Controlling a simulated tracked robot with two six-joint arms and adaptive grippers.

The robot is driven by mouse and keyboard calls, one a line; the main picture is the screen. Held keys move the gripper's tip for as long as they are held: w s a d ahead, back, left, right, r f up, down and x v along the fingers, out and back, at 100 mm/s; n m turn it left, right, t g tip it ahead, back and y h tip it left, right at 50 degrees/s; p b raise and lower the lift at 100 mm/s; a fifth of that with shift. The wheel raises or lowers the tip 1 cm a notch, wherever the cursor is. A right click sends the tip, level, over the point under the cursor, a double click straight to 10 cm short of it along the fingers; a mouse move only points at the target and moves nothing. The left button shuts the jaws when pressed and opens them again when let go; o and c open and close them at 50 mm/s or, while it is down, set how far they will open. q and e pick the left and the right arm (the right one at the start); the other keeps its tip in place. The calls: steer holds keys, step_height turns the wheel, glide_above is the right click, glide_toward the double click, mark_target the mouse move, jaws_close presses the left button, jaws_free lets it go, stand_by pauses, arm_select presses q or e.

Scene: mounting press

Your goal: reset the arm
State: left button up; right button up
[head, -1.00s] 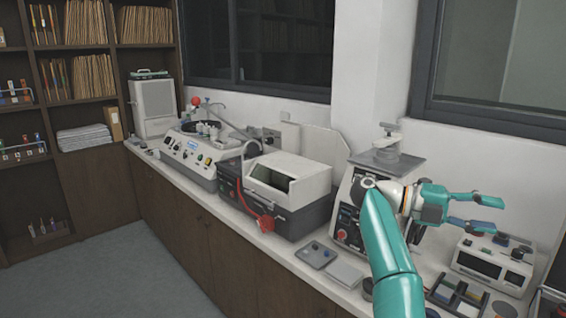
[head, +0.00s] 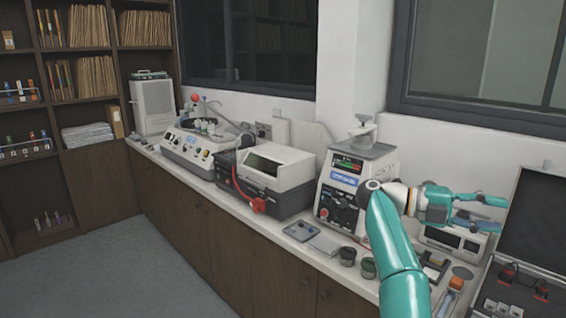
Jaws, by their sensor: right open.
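My right arm comes up from the bottom right of the head view, teal, with its gripper (head: 492,212) pointing right. The gripper's two fingers are apart and nothing shows between them. It is above the right part of the counter, in front of a small white device (head: 452,243) that it partly hides. The mounting press (head: 343,196), a white and black machine with a lit screen and a top platform, stands just left of my right gripper. My arm covers part of its right side. My left gripper is not in view.
A white-lidded machine (head: 275,178) and a knobbed console (head: 195,150) stand farther left on the counter (head: 325,262). Small dark jars (head: 347,256) sit before the press. An open black case (head: 540,235) lies at the right. Shelves stand at far left.

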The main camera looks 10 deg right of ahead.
steer(key=w+a+f+n+t+h, duration=0.1)
steer(key=w+f+n+t+h, duration=0.3)
steer(key=w+f+n+t, duration=0.45)
steer(key=w+f+n+t+h, duration=0.3)
steer(key=w+f+n+t, duration=0.2)
steer(key=w+n+t, duration=0.6)
steer(key=a+f+n+t+y, duration=0.2)
steer(key=a+f+n+y, duration=0.15)
steer(key=f, duration=0.35)
steer(key=w+a+f+n+t+y, duration=0.1)
steer(key=a+f+n+t+y, duration=0.15)
steer(key=f+n+y, duration=0.3)
steer(key=a+f+n+t+y, duration=0.1)
steer(key=a+f+n+y, duration=0.25)
steer(key=f, duration=0.45)
steer(key=s+a+f+n+g+y, duration=0.55)
steer(key=s+a+f+y, duration=0.35)
steer(key=s+a+f, duration=0.8)
steer(key=s+a+f+n+g+y, duration=0.1)
steer(key=s+a+f+g, duration=0.1)
steer(key=s, duration=0.5)
steer(key=s+a+f+n+g+y, duration=0.1)
steer(key=s+a+g+y, duration=0.1)
steer(key=s, duration=0.6)
steer(key=s+a+f+n+g+y, duration=0.1)
steer(key=s+a+f+g, duration=0.1)
steer(key=s, duration=0.5)
steer(key=shift+s+a+f+g, duration=0.35)
steer(key=shift+a+g, duration=0.55)
steer(key=shift+g, duration=0.25)
